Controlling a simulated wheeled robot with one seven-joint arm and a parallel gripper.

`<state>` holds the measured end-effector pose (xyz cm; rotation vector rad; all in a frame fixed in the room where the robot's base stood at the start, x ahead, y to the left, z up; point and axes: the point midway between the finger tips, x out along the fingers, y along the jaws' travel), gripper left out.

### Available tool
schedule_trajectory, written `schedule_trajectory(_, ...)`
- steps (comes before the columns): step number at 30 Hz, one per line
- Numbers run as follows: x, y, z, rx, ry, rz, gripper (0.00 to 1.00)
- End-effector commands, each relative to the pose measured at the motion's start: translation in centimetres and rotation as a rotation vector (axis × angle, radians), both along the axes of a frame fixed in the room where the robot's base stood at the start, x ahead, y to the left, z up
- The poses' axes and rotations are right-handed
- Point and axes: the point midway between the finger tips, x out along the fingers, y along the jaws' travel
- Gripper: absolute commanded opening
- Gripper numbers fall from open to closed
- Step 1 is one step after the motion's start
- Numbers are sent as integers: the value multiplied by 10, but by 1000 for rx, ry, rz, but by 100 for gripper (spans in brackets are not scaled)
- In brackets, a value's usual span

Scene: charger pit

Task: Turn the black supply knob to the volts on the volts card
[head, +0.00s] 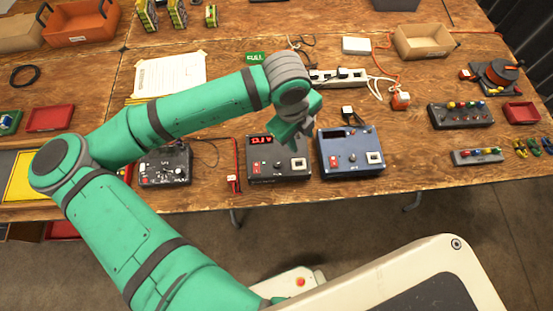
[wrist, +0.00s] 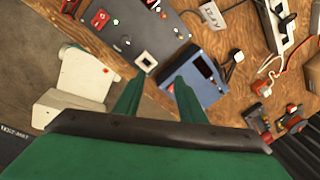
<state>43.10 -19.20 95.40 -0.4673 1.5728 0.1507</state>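The black supply (head: 262,178) stands near the front edge of the bench. My gripper (head: 295,140) hangs over the back right part of the black supply in the head view. In the wrist view its two fingers (wrist: 158,90) are apart with nothing between them.
A blue supply (head: 350,158) stands close to the right of the black one. A dark box with dials (head: 165,168) and a red lead are to the left. A power strip (head: 338,77) and cables lie behind. Bare wood shows in front of the right-hand boxes.

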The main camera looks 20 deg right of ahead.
Motion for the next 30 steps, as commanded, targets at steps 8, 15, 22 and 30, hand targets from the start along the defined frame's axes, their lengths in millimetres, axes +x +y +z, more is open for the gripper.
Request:
schedule_trajectory(8,6,62,-7,196,7,-18,37)
schedule_trajectory(15,5,64,-30,204,11,-19,37)
schedule_trajectory(22,5,64,-71,203,10,-19,37)
schedule_trajectory(30,6,64,-106,203,9,-19,37)
